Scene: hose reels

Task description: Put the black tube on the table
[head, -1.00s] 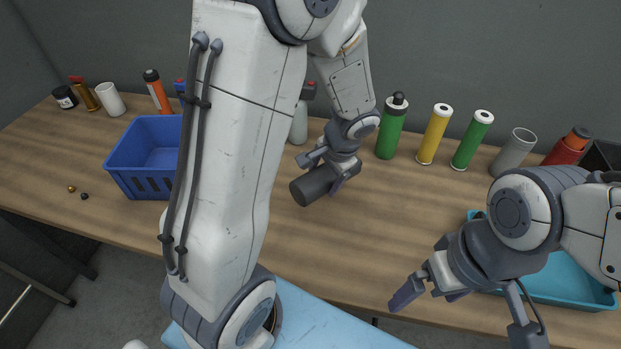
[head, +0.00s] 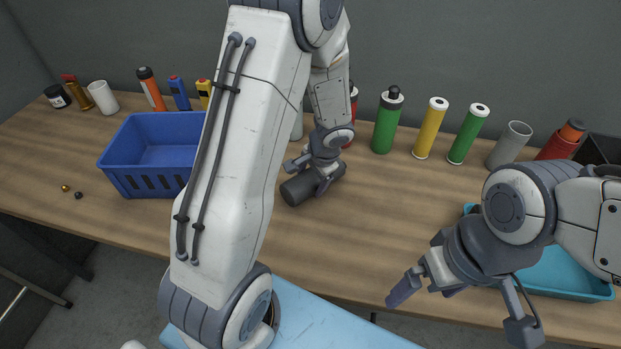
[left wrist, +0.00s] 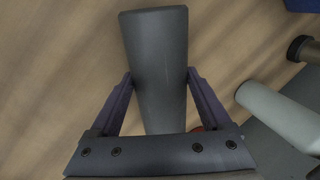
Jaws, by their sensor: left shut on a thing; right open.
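The black tube (head: 300,190) lies on its side at the middle of the wooden table (head: 375,230), its near end pointing to the lower left. My left gripper (head: 315,178) comes from above and is shut on the tube. In the left wrist view the tube (left wrist: 157,60) runs between the two fingers of the left gripper (left wrist: 158,95), one on each side. Whether the tube rests fully on the table or is just above it, I cannot tell. My right gripper (head: 455,310) is open and empty above the table's front edge at the right.
A blue basket (head: 125,175) stands left of my left arm. Green bottle (head: 386,122), yellow tube (head: 430,128), green tube (head: 468,134) and grey tube (head: 509,146) stand along the back. A teal tray (head: 565,275) lies at the right. The table's middle right is clear.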

